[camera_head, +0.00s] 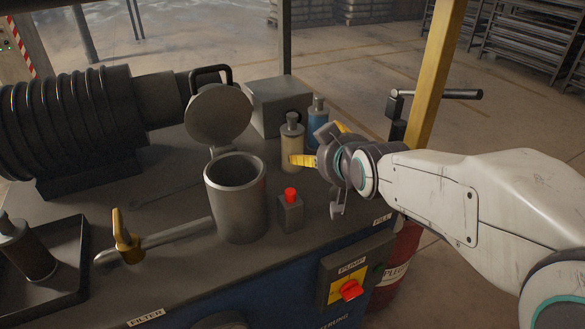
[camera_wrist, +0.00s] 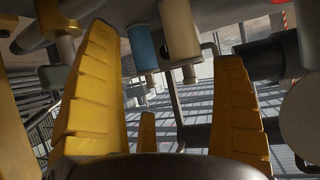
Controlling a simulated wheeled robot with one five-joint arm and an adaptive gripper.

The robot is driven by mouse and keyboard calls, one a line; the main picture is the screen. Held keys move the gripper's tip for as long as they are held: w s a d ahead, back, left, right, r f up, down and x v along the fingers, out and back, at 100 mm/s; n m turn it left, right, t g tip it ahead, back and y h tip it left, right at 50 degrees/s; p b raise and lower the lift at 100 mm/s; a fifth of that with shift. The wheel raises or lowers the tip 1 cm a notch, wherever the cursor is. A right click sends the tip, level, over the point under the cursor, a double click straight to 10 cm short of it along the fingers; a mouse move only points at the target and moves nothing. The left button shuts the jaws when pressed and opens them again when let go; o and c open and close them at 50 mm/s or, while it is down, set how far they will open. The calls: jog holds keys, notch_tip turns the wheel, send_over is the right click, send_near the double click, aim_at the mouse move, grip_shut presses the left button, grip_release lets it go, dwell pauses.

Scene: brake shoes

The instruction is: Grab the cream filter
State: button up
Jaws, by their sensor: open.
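The cream filter (camera_head: 291,150) stands upright on the bench, with a grey cap and neck on top. A blue filter (camera_head: 318,125) stands just behind it to the right. My gripper (camera_head: 318,148) is open beside the cream filter on its right, with one yellow finger reaching in front of its lower body. In the wrist view, the scene looks upside down; the cream filter (camera_wrist: 182,40) hangs from the top between the yellow fingers, and the blue filter (camera_wrist: 142,48) is left of it. Nothing is held. Whether a finger touches the cream filter cannot be told.
A grey open canister (camera_head: 237,205) with a raised lid (camera_head: 219,115) stands left of the cream filter. A red button box (camera_head: 291,210) stands in front. A grey box (camera_head: 275,105) is behind. A dark tray (camera_head: 75,265) holds another filter (camera_head: 25,250) at left. A yellow post (camera_head: 435,75) rises at right.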

aim_at(299, 150)
jog(key=shift+t+y, duration=0.6)
jog(key=shift+t, duration=0.3)
jog(key=w+a+f+b, duration=0.2)
jog(key=w+b, duration=0.1)
jog(key=w+a+f+b, duration=0.1)
jog(key=w, duration=0.1)
jog(key=shift+w+f, duration=0.15)
jog(key=shift+f, duration=0.15)
jog(key=shift+b+x, duration=0.4)
jog(key=shift+x, duration=3.3)
jog(key=shift+d+f, duration=0.1)
jog(key=shift+d, duration=0.05)
jog(key=c, duration=1.1)
